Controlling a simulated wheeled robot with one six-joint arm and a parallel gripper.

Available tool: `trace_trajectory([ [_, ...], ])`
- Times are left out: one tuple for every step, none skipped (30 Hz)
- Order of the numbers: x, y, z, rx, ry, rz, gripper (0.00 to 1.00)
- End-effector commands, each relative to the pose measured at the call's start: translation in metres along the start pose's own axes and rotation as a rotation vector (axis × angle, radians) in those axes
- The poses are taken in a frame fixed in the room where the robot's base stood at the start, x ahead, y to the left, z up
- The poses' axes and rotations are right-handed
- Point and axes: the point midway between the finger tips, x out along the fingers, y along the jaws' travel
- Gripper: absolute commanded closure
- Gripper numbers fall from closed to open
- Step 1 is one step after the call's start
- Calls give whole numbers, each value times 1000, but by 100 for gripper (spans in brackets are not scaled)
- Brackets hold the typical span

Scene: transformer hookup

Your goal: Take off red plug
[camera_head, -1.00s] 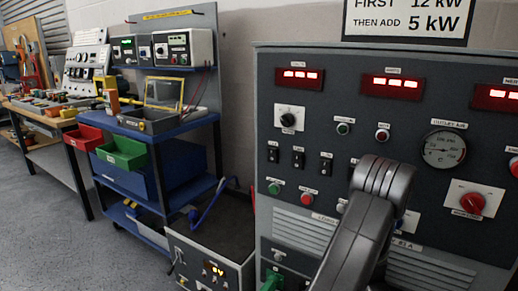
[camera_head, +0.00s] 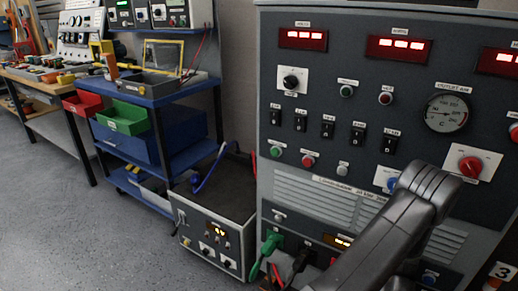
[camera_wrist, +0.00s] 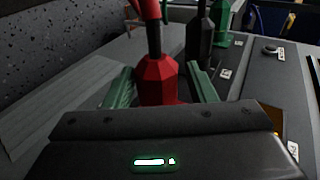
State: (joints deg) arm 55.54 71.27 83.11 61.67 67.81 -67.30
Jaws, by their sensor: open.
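The red plug (camera_wrist: 157,82) stands in the middle of the wrist view, with its red and dark cable end rising at the top. My gripper (camera_wrist: 161,72) is open, with one green finger on each side of the red plug. I cannot tell whether the fingers touch it. A black plug (camera_wrist: 199,38) and a green plug (camera_wrist: 222,24) stand in a row beyond it. In the head view, the green plug (camera_head: 270,243) and black plug (camera_head: 299,263) sit low on the grey panel (camera_head: 330,215). My arm covers much of the panel's lower right there.
The panel carries switches, a round gauge (camera_head: 447,113) and a red knob (camera_head: 470,166). A blue cart (camera_head: 160,101) with red and green bins is farther left. Grey floor (camera_head: 85,235) is clear in front.

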Motion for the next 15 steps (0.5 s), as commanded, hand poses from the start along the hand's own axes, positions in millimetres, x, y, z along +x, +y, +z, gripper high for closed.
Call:
trace_trajectory([
  [0, 3, -6, -10, 6, 4, 49],
  [0, 3, -6, -10, 5, 5, 49],
  [0, 3, -6, -10, 5, 5, 55],
  [0, 3, -6, -10, 5, 6, 61],
  [0, 3, -6, -11, 5, 6, 67],
  [0, 3, -6, -11, 5, 5, 75],
  [1, 2, -6, -11, 5, 5, 80],
  [1, 2, -6, -11, 5, 5, 80],
  [1, 2, -6, -11, 5, 5, 80],
  [1, 2, -6, -11, 5, 5, 80],
  [1, 2, -6, -12, 5, 7, 83],
  [1, 1, -7, -13, 5, 15, 83],
  [1, 0, -7, -15, 4, 28, 83],
  [1, -1, -7, -18, 4, 46, 87],
  [1, -2, -7, -24, 3, 79, 91],
])
